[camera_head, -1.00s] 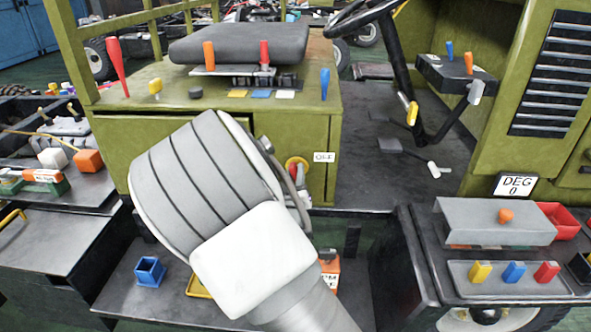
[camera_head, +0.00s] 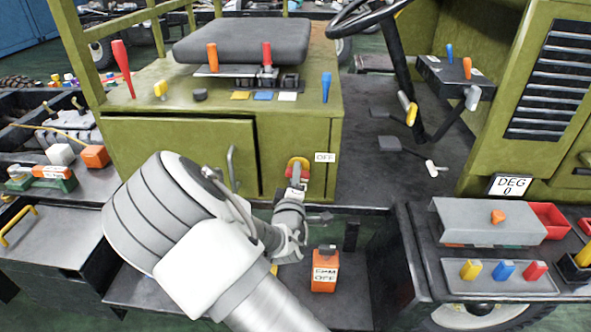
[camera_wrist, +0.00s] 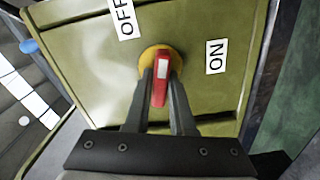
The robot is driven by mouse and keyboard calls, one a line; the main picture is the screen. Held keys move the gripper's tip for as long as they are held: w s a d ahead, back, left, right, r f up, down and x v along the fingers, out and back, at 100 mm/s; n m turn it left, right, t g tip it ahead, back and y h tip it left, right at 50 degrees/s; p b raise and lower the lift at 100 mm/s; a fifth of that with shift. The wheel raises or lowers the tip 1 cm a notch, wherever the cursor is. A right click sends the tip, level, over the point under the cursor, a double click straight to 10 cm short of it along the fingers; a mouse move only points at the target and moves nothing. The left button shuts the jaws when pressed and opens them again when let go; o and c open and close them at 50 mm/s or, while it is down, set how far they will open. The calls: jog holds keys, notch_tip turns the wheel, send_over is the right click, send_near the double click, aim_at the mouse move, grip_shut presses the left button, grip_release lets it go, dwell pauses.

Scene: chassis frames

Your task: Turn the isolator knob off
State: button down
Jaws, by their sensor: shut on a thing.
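The isolator knob (camera_head: 299,162) is a red handle on a yellow round base, low on the green cabinet's front. In the wrist view the knob (camera_wrist: 160,86) has a white mark at its upper end and stands nearly upright in the picture. My gripper (camera_wrist: 161,82) has one dark finger on each side of the red handle and is shut on it. My gripper also shows at the knob in the head view (camera_head: 296,178). An OFF label (camera_wrist: 125,17) is up-left of the knob, and an ON label (camera_wrist: 216,56) is to its right. The OFF label also shows in the head view (camera_head: 325,157).
The green cabinet (camera_head: 180,155) has a door with an upright handle (camera_head: 232,168) left of the knob. An orange box (camera_head: 324,270) stands on the shelf below. A grey bench with coloured levers (camera_head: 500,275) is at the right.

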jog(key=shift+f+n+p, duration=0.1)
jog(key=shift+n+p, duration=0.4)
jog(key=shift+n, duration=1)
jog(key=c, duration=0.8)
grip_release()
jog(key=s+p, duration=0.1)
jog(key=s, duration=1.6)
jog(key=shift+s+a, duration=0.25)
jog(key=shift+a, duration=0.05)
